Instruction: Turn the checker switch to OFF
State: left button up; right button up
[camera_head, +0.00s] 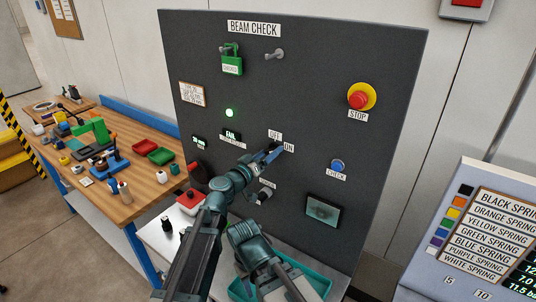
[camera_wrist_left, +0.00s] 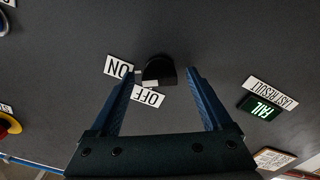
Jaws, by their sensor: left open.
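The checker switch is a black rounded knob (camera_wrist_left: 160,70) on the dark panel. In the left wrist view its ON label (camera_wrist_left: 118,66) is to its left and its OFF label (camera_wrist_left: 148,97) just below. In the head view the OFF label (camera_head: 275,135) is above the switch and the ON label (camera_head: 289,148) to its right. My left gripper (camera_wrist_left: 160,76) is open, with a blue finger on each side of the knob. I cannot tell whether the fingers touch it. In the head view my left gripper (camera_head: 270,151) mostly covers the knob. Its pointing direction is unclear. My right gripper is not identifiable.
The panel (camera_head: 320,100) also carries a red stop button (camera_head: 358,99), a blue check button (camera_head: 337,166), a lit green lamp (camera_head: 229,113) and a FAIL display (camera_head: 231,135). A green padlock (camera_head: 232,65) hangs from a hook. A wooden workbench (camera_head: 125,207) stands left.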

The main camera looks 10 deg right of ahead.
pick_arm(q)
grip_shut()
dwell(0.3)
jog(key=shift+n, duration=0.3)
jog(key=n, duration=0.5)
jog(key=shift+n, duration=0.4)
jog(key=n, duration=0.5)
jog(key=shift+n, duration=0.4)
